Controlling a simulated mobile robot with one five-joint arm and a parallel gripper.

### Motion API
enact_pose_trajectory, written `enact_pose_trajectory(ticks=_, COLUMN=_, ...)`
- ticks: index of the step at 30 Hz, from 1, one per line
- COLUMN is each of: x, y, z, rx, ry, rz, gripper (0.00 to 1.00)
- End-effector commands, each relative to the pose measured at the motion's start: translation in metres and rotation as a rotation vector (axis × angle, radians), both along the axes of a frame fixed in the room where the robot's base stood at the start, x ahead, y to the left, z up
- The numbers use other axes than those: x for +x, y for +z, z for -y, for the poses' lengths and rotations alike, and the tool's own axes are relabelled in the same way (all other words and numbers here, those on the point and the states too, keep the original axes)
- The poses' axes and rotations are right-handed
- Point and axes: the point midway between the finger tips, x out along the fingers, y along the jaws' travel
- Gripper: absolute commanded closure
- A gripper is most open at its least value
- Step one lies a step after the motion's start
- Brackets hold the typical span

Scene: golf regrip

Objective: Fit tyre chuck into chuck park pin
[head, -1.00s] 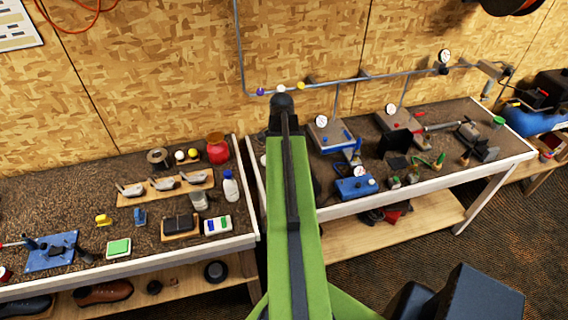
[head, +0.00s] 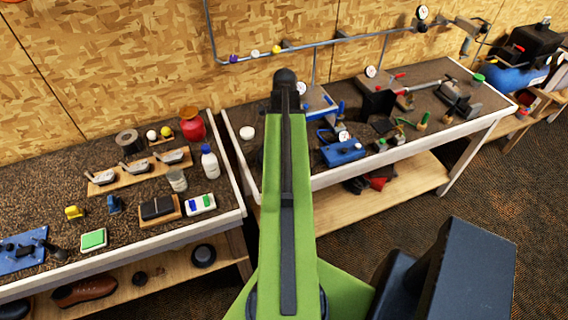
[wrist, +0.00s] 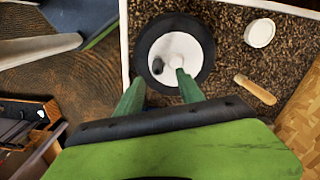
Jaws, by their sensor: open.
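My gripper (wrist: 161,80) is open in the wrist view, its two green fingers apart. Its tips overlap the lower part of a round black ring with a white middle (wrist: 147,43). A small dark piece (wrist: 157,67) and a pale knob (wrist: 176,62) show inside the ring, near the fingertips. I cannot tell whether the fingers touch them. Nothing is clearly held. In the head view my arm hides the gripper and this spot. I cannot identify the tyre chuck or the chuck park pin with certainty in either view.
A white lid (wrist: 260,33) and a wooden-handled item (wrist: 255,90) lie right of the ring. In the head view, a blue box (head: 343,152) stands on the right bench (head: 420,147). The left bench (head: 60,176) holds several items. A pipe (head: 320,43) runs along the wall.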

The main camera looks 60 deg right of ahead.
Motion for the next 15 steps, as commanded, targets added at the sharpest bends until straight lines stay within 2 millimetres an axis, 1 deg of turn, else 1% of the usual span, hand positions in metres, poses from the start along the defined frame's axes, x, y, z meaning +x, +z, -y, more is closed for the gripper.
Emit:
enact_pose_trajectory(ticks=1, x=0.000, y=-0.018, z=0.000, rx=0.000, ry=0.001, rz=0.000, gripper=0.55)
enact_pose_trajectory(ticks=3, x=0.000, y=-0.022, z=0.000, rx=0.000, ry=0.001, rz=0.000, gripper=0.55)
enact_pose_trajectory(ticks=7, x=0.001, y=-0.020, z=-0.001, rx=0.000, ry=0.001, rz=0.000, gripper=0.55)
enact_pose_trajectory(ticks=9, x=0.000, y=-0.023, z=-0.001, rx=0.000, ry=0.002, rz=0.000, gripper=0.55)
enact_pose_trajectory(ticks=11, x=0.000, y=-0.030, z=-0.002, rx=0.000, ry=0.002, rz=0.000, gripper=0.55)
enact_pose_trajectory(ticks=15, x=-0.002, y=-0.055, z=-0.004, rx=0.000, ry=0.002, rz=0.000, gripper=0.55)
